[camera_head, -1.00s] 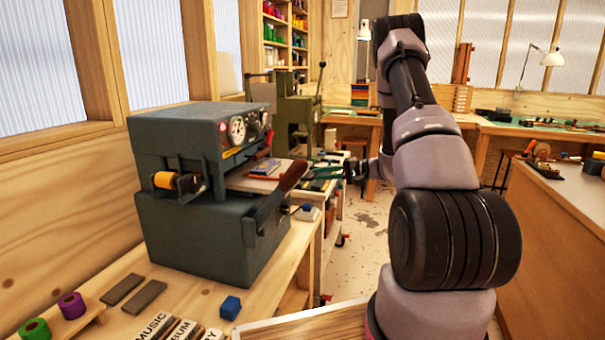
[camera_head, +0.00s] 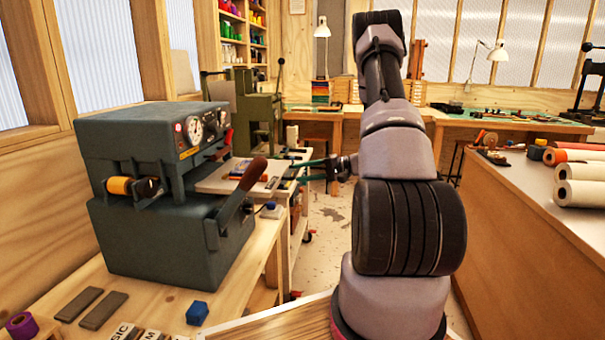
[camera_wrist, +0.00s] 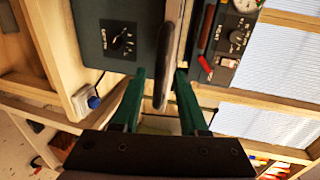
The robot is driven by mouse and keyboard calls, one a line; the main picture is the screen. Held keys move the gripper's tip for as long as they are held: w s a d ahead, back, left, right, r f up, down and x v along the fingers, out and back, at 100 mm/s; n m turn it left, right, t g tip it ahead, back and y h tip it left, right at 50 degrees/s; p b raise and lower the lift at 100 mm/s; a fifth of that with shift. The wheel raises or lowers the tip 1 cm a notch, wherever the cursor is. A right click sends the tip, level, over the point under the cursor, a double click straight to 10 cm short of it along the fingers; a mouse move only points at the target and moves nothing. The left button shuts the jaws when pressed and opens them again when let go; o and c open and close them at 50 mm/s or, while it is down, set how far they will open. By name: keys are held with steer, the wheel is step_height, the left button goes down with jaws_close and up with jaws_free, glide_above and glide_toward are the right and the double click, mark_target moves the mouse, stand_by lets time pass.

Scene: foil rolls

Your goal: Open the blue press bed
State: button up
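The press (camera_head: 150,235) is a blue-grey machine with dials on the bench at the left in the head view. Its pale flat bed (camera_head: 215,183) juts out to the right between the upper and lower housings. A lever with a red-brown handle (camera_head: 253,174) slants up across the bed's front. My gripper (camera_head: 306,170) is right of the handle, apart from it in the head view. In the wrist view its green fingers (camera_wrist: 160,78) are open, pointing at the press front. A dark, long handle (camera_wrist: 166,50) appears between them, in front of the pale bed edge; no contact is clear.
A blue cube (camera_head: 197,313) and two dark bars (camera_head: 92,307) lie on the near bench. A green machine (camera_head: 257,115) stands behind the press. A counter with foil rolls (camera_head: 582,186) is at the right. Floor shows between bench and counter.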

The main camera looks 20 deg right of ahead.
stand_by(0.3)
steer(key=v, duration=1)
steer(key=shift+s+d, duration=0.2)
steer(key=shift+d, duration=0.15)
steer(key=shift+r, duration=0.1)
steer(key=s+a+r+n+g+h, duration=0.25)
steer(key=s+a+r, duration=0.25)
steer(key=a+r, duration=0.3)
steer(key=s+a+r+n+g+h, duration=0.15)
steer(key=s+a+r+g, duration=0.25)
steer(key=a+r, duration=0.4)
steer(key=s+a+r+t+h, duration=0.2)
steer(key=s+a+r+h, duration=0.1)
steer(key=s, duration=0.4)
steer(key=s+a+r+m+t+h, duration=0.1)
steer(key=s+a+r+t+h, duration=0.2)
steer(key=s, duration=0.5)
step_height(320, 180, up, 3)
steer(key=shift+a+f+h, duration=0.15)
steer(key=shift+a+h, duration=0.05)
steer(key=shift+h, duration=0.3)
